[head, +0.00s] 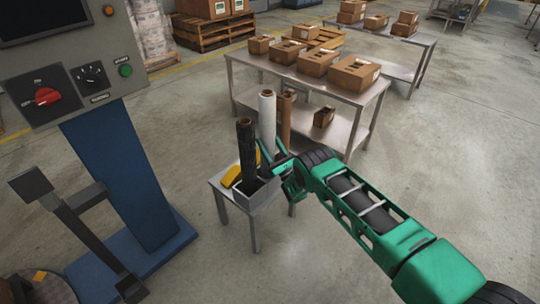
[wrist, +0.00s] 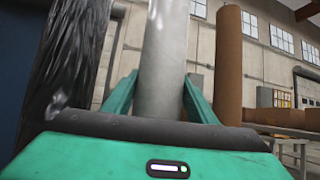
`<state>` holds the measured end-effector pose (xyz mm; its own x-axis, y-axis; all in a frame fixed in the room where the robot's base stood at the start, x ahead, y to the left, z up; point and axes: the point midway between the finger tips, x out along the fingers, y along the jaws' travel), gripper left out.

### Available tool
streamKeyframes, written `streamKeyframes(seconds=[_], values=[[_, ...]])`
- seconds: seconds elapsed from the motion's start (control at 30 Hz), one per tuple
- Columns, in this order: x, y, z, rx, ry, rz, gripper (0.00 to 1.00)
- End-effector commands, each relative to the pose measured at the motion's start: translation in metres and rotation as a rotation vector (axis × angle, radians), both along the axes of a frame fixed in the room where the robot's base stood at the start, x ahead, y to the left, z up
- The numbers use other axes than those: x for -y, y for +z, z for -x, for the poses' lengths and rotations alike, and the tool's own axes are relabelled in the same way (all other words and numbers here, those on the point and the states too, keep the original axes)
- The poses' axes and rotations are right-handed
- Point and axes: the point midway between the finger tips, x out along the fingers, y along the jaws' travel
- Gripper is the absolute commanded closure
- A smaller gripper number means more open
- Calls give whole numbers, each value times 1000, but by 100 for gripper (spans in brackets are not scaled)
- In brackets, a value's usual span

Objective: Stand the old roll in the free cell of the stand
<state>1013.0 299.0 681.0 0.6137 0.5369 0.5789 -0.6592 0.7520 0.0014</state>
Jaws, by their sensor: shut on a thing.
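My gripper (head: 273,152) is at the small metal table, its green fingers on either side of a pale roll (head: 267,112). In the wrist view the pale roll (wrist: 164,50) stands upright between the fingers, and my gripper (wrist: 160,95) is shut on it. A black, shiny roll (head: 247,150) stands upright to its left, in the grey stand (head: 258,197). It also shows close by in the wrist view (wrist: 68,65). A brown roll (head: 286,112) is upright to the right. The lower ends of the pale and brown rolls are hidden, and I cannot make out the stand's cells.
A yellow object (head: 232,173) lies on the small table (head: 225,190) left of the stand. A metal bench (head: 345,95) with several cartons is behind. A blue column with a control panel (head: 75,85) stands at left. The floor around the small table's front is clear.

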Motion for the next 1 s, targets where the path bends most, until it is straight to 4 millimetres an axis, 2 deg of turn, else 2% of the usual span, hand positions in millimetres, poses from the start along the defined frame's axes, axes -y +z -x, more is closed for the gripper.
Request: streamKeyframes(seconds=[0.13,0.37,0.67,1.0], values=[[0,-17,-1,4,0,-2,100],[-1,-27,-1,4,0,-2,100],[0,-57,-1,4,0,-2,100],[-1,-62,-1,5,1,-2,100]])
